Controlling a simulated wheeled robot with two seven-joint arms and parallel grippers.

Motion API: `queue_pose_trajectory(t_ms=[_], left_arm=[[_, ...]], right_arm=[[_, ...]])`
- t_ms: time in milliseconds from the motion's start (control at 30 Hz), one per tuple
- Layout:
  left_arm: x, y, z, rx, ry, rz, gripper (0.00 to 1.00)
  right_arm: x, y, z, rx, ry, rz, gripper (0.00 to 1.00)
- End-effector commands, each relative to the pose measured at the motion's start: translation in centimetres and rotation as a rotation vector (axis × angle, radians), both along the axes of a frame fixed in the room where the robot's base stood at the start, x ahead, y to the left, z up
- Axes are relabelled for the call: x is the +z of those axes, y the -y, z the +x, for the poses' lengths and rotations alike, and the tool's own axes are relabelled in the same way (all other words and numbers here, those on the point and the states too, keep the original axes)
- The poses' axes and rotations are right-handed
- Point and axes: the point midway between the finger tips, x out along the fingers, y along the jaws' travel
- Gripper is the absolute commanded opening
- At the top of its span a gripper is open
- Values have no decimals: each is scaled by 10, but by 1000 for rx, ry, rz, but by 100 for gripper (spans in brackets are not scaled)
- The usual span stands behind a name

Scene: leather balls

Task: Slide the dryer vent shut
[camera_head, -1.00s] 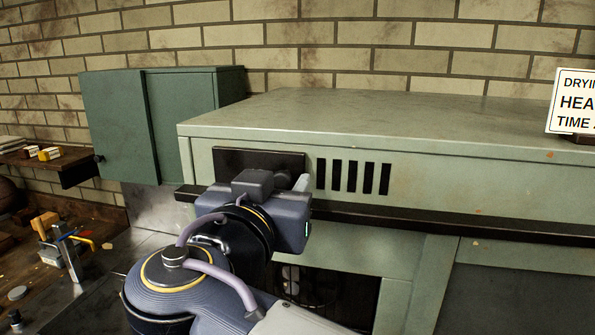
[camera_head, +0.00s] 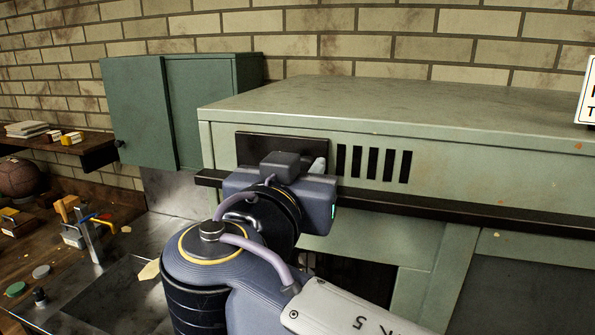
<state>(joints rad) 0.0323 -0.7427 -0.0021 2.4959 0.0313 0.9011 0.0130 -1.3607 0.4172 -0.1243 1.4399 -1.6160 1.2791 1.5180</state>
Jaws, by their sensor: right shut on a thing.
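The dryer (camera_head: 470,155) is a pale green metal cabinet with a row of dark vent slots (camera_head: 374,163) in its front. The slots show uncovered. A dark slide plate (camera_head: 262,146) lies just left of the slots. My right gripper (camera_head: 318,166) is in front of the plate's right part, shut on the vent slide's knob, which the gripper body mostly hides. My left gripper is not in view.
A dark rail (camera_head: 430,203) runs along the dryer front below the slots. A green wall cabinet (camera_head: 185,110) stands at the left. A workbench with tools and a brown leather ball (camera_head: 20,177) is at far left. A sign (camera_head: 588,95) stands on top at right.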

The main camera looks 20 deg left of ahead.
Motion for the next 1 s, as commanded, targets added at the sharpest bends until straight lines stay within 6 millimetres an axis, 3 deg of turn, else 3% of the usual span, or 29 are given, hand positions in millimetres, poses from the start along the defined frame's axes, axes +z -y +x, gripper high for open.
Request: queue_pose_trajectory(t_ms=[33, 300, 500, 667, 967, 1000], left_arm=[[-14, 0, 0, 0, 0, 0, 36], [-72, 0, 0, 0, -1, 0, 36], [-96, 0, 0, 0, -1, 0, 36], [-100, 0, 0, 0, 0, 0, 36], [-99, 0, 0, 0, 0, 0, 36], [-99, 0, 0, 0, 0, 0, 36]], right_arm=[[-5, 10, 0, -4, 1, 8, 0], [-9, 78, -1, -6, 3, 14, 0], [-5, 125, -3, -5, 2, 9, 0], [-1, 139, -4, -4, 2, 4, 0], [0, 141, -4, -7, 1, 3, 0], [0, 141, -4, -8, 1, 3, 30]])
